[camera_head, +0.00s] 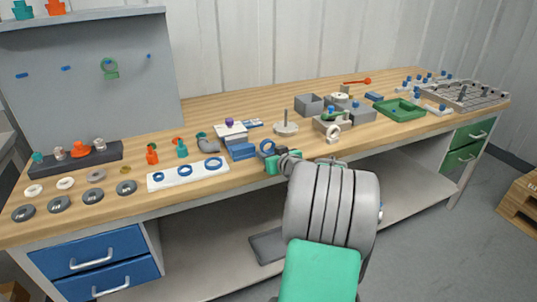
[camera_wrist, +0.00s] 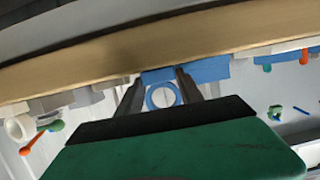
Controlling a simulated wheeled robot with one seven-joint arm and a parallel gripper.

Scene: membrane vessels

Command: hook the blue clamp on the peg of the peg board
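The blue clamp, with a round ring, shows at the table's front edge in the head view (camera_head: 267,146). In the wrist view the clamp (camera_wrist: 163,95) lies between the two fingers of my gripper (camera_wrist: 160,78). The fingers are apart, one on each side of it; I cannot tell whether they press on it. My gripper (camera_head: 280,163) is low at the front edge in the head view, partly hidden by my arm. The grey peg board (camera_head: 90,100) stands at the back left. A green clamp (camera_head: 110,69) hangs on it, with small blue pegs (camera_head: 66,68) beside it.
A white plate with blue rings (camera_head: 187,174) lies left of the clamp, and blue blocks (camera_head: 242,151) stand close by. Grey discs (camera_head: 92,195) and small fittings fill the left end.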

